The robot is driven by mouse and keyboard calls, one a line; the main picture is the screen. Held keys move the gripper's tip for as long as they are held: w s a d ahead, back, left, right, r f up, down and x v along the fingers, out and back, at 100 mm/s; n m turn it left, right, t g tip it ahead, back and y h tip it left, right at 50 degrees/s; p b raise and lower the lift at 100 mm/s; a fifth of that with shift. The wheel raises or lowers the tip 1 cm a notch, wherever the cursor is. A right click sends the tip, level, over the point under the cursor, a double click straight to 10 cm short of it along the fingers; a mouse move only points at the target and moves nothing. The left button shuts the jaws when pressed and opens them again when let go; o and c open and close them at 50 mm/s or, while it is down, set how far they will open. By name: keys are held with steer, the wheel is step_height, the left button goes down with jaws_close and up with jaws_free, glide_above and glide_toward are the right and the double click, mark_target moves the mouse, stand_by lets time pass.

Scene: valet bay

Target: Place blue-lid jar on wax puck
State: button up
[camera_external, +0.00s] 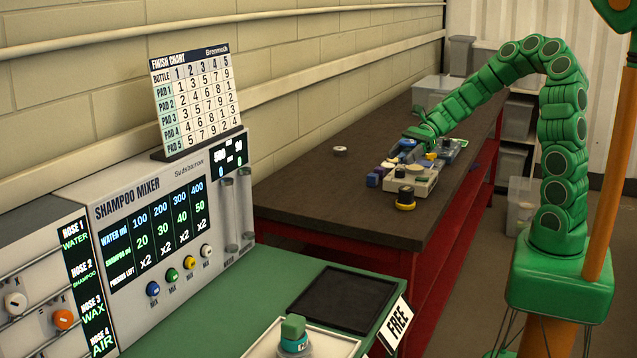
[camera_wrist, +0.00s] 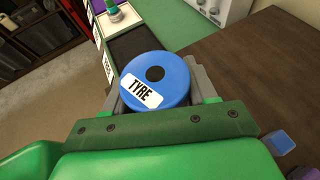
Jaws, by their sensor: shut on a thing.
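My gripper (camera_external: 420,133) is low over the far part of the dark bench, among small items. In the wrist view my gripper (camera_wrist: 160,88) is shut around a round blue top with a dark centre and a white TYRE label. This seems to be the blue-lid jar (camera_wrist: 166,66); its body is hidden below the top. Its blue top also shows small at my gripper in the external view (camera_external: 407,143). A pale disc with a dark centre (camera_external: 340,150) lies alone on the bench, and a black and yellow round item (camera_external: 405,199) stands nearer. I cannot tell which thing is the wax puck.
The shampoo mixer (camera_external: 160,240) and a green-topped bottle (camera_external: 293,334) stand in front. The near part of the dark bench (camera_external: 310,205) is clear.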

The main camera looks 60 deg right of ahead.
mark_target(403, 190)
steer(key=shift+s+f, duration=0.2)
steer(key=shift+s, duration=0.1)
steer(key=shift+f, duration=3.8)
steer(key=shift+f, duration=0.1)
steer(key=o, duration=1)
steer(key=shift+o, duration=0.2)
